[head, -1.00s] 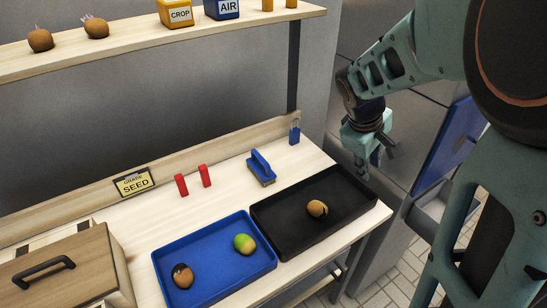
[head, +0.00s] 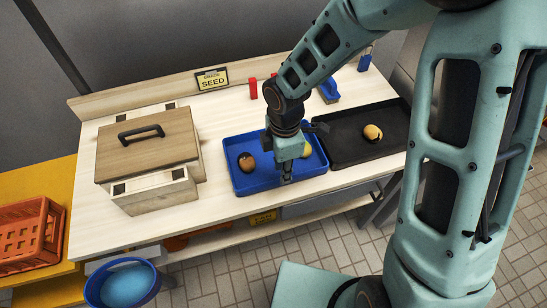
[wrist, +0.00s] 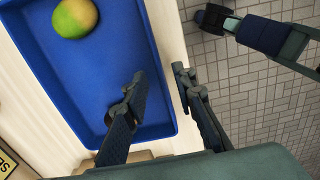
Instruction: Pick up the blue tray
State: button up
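The blue tray (head: 254,182) lies on the wooden bench. A brown potato with a dark patch (head: 246,161) lies in its left part. A green-and-yellow potato (head: 307,149) lies behind my gripper and is partly hidden. My gripper (head: 287,178) points down at the tray's front side. In the wrist view the tray (wrist: 75,90) fills the left. My gripper (wrist: 159,80) is open there, with one finger over the tray's inside and the other past its outer rim. The rim runs between the fingers. I cannot tell whether either finger touches it.
A black tray (head: 350,145) holding a potato (head: 373,132) adjoins on the right. A lidded wooden box (head: 150,147) stands to the left. A red block (head: 253,88) and a blue-handled brush (head: 329,91) are behind. A blue bucket (head: 150,285) and orange crate (head: 25,238) are at left.

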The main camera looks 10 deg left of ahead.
jog(key=f, duration=0.5)
jog(key=shift+w+d+f, duration=0.25)
jog(key=shift+f, duration=0.05)
grip_shut()
